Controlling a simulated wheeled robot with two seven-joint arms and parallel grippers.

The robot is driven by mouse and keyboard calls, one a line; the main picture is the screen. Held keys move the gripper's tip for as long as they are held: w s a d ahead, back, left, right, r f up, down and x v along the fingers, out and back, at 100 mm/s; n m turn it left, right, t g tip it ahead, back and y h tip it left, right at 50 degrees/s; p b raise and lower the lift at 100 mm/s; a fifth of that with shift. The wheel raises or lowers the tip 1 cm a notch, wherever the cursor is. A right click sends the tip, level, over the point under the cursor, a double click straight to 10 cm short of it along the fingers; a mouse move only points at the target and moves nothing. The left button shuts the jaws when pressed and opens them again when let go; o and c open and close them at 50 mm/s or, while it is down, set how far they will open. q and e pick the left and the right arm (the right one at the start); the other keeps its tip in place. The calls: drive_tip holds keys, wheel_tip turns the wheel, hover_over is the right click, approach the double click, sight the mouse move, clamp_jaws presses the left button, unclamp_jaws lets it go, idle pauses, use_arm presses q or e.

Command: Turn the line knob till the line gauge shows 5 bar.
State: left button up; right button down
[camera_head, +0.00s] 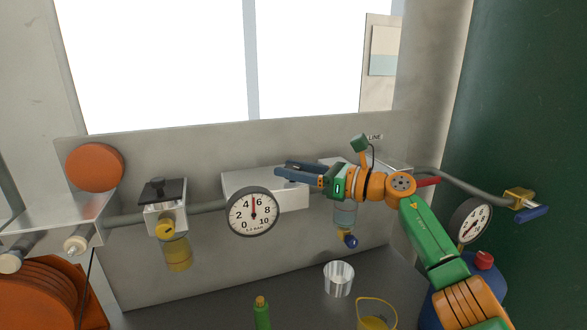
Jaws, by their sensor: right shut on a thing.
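The round white gauge (253,212) in the middle has a dark rim and a 0 to 10 scale. Its red needle points almost straight up, between 4 and 6, at about 5. My right gripper (292,171) reaches left over the pale metal block (245,183) just above and right of this gauge. Its dark fingers are shut on the line knob, which they hide almost wholly. A LINE label (375,137) is on the wall behind my right wrist. My left gripper is out of view.
A second gauge (470,221) stands at right by a blue tank (437,306). At left are a dark-topped unit (160,190) with a yellow bowl and an orange disc (95,167). A metal cup (338,278), a green bottle (262,314) and a yellow-rimmed container (376,322) stand below.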

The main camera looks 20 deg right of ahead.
drive_tip(key=shift+c, duration=1.9)
unclamp_jaws()
drive_tip(key=shift+f, duration=0.1)
drive_tip(key=shift+s+d+f+b, duration=0.1)
drive_tip(key=shift+d+b, duration=0.05)
drive_tip(key=shift+b, duration=0.15)
drive_tip(key=b+v, duration=0.3)
drive_tip(key=v, duration=0.3)
drive_tip(key=shift+s+d, duration=0.2)
drive_tip(key=shift+s, duration=0.05)
